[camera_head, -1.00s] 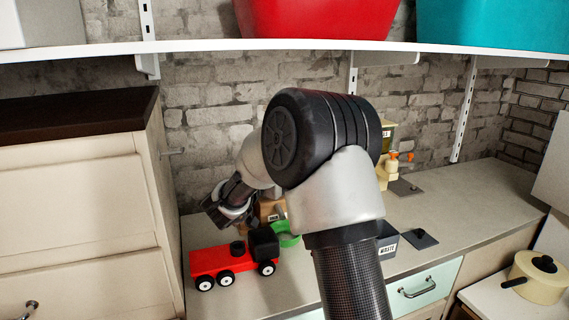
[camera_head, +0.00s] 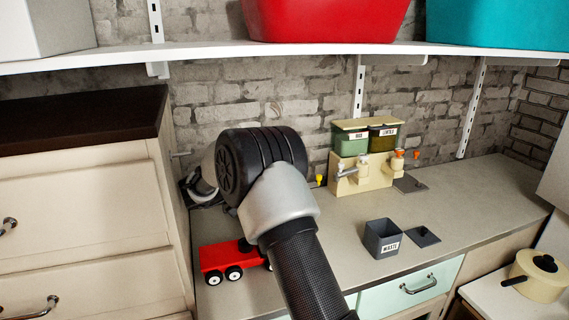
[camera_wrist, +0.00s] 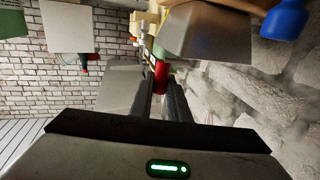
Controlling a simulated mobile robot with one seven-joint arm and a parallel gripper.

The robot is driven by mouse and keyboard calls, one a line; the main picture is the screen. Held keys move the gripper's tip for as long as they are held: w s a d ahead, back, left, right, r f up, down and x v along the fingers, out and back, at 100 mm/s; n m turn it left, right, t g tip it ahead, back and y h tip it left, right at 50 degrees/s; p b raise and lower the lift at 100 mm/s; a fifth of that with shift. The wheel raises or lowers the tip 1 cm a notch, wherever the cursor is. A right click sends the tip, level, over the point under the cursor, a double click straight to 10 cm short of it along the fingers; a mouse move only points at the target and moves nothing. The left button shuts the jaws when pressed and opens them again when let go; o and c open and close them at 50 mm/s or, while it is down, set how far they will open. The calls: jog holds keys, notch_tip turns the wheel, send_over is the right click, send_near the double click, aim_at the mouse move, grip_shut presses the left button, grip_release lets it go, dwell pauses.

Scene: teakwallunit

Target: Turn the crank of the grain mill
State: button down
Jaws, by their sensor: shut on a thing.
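In the wrist view a red cylindrical piece (camera_wrist: 161,76), which looks like the crank's handle, sits between the fingertips of my gripper (camera_wrist: 161,88). My gripper is shut on it. A brown box-like body (camera_wrist: 205,32) beside it, close to the brick wall, may be the mill; I cannot be sure. In the head view my arm hides the mill, and the gripper is mostly hidden behind it at the left end of the counter. How far the crank is turned cannot be seen.
A red toy truck (camera_head: 222,258) stands on the counter below my arm. A cream dispenser (camera_head: 362,178) with two hoppers stands at the wall. A grey waste box (camera_head: 382,238) and its lid (camera_head: 423,236) lie right of my arm. The shelf (camera_head: 200,60) runs above.

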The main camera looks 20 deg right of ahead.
jog(key=shift+f, duration=0.1)
jog(key=c, duration=1.7)
grip_release()
jog(key=shift+d, duration=0.1)
